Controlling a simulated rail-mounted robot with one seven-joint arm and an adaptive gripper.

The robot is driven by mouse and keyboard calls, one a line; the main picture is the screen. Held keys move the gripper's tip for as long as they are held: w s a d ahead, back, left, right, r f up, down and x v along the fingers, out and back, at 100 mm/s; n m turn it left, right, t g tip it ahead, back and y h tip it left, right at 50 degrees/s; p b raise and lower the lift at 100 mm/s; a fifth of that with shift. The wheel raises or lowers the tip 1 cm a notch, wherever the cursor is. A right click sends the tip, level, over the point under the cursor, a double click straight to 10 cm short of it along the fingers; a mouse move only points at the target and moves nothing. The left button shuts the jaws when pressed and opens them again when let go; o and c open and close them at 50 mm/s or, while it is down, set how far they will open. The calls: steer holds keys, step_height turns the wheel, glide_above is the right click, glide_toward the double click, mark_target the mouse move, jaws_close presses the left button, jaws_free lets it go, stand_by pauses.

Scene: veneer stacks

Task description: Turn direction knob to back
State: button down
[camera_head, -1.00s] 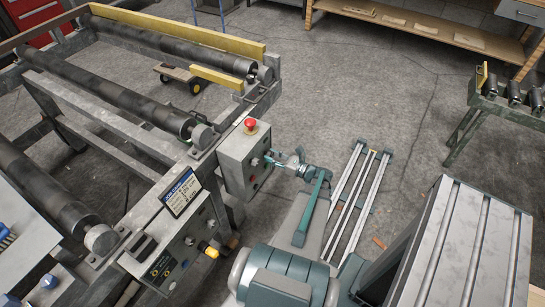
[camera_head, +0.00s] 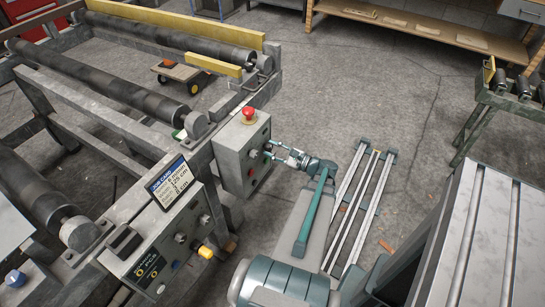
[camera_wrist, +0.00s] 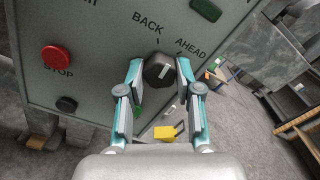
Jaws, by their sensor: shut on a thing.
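The direction knob (camera_wrist: 158,70) is a dark, faceted knob on the grey control panel (camera_wrist: 85,35). The words BACK and AHEAD are printed above it in the wrist view, with BACK to the left. A small pale mark shows on its face, but I cannot tell exactly which label it points to. My gripper (camera_wrist: 159,75) has one finger on each side of the knob and is shut on it. In the head view my gripper (camera_head: 272,152) reaches the right face of the control box (camera_head: 231,150), and the knob is mostly hidden there.
A red STOP button (camera_wrist: 57,58), a black button (camera_wrist: 66,104) and a green button (camera_wrist: 206,10) surround the knob. A red mushroom button (camera_head: 249,114) tops the box. A job card (camera_head: 170,184) and a lower panel (camera_head: 160,255) stand left.

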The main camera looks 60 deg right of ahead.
steer(key=n+b, duration=0.4)
steer(key=b, duration=0.1)
steer(key=shift+f, duration=0.25)
steer(key=shift+r+n+b, duration=0.2)
steer(key=shift+n+b, duration=1)
steer(key=c, duration=0.8)
jaws_free()
steer(key=shift+o, duration=0.2)
steer(key=s+d, duration=0.1)
steer(key=s, duration=1.1)
